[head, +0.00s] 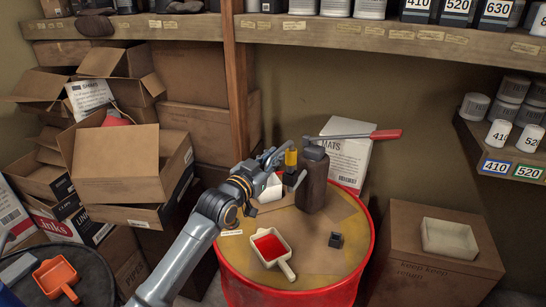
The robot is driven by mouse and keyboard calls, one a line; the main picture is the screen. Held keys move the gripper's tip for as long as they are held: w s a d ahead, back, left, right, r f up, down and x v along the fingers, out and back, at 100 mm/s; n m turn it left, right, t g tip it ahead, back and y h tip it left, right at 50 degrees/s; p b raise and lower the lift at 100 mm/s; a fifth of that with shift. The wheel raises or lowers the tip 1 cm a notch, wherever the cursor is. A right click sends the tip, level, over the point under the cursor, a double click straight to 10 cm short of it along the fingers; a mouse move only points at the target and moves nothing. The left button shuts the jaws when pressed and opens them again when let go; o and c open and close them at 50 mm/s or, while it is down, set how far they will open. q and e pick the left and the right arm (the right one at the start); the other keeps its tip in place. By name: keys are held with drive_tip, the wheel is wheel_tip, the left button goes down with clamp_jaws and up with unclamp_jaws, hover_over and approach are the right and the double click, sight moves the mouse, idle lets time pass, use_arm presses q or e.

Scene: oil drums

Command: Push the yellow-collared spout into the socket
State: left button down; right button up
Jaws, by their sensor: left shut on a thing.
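My left gripper (278,159) is over the back of the red drum (241,285), shut on the spout, whose yellow collar (291,158) shows beside the fingers. The collar stands close to the left side of a dark brown pump body (312,188); I cannot tell whether they touch. The pump has a long grey lever with a red grip (386,135) reaching right. A small grey piece (300,179) shows at the pump's left side. I cannot make out the socket clearly, nor whether the spout is in it. My right gripper is not in view.
On the drum top lie a white scoop with a red inside (270,247) and a small black block (335,240). A white tray (449,238) sits on a carton at right. A wooden post (238,90), shelf and stacked boxes stand behind. The drum's front right is mostly clear.

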use_arm(q)
drive_tip(key=shift+f+b, duration=0.65)
drive_tip(key=shift+f, duration=0.5)
idle(0.8)
drive_tip(key=shift+r, duration=0.1)
idle(0.5)
idle(0.4)
drive_tip(key=shift+f, duration=0.75)
idle(0.6)
drive_tip(key=c, duration=1.3)
unclamp_jaws()
drive_tip(key=shift+o, duration=0.2)
drive_tip(key=shift+r, duration=0.1)
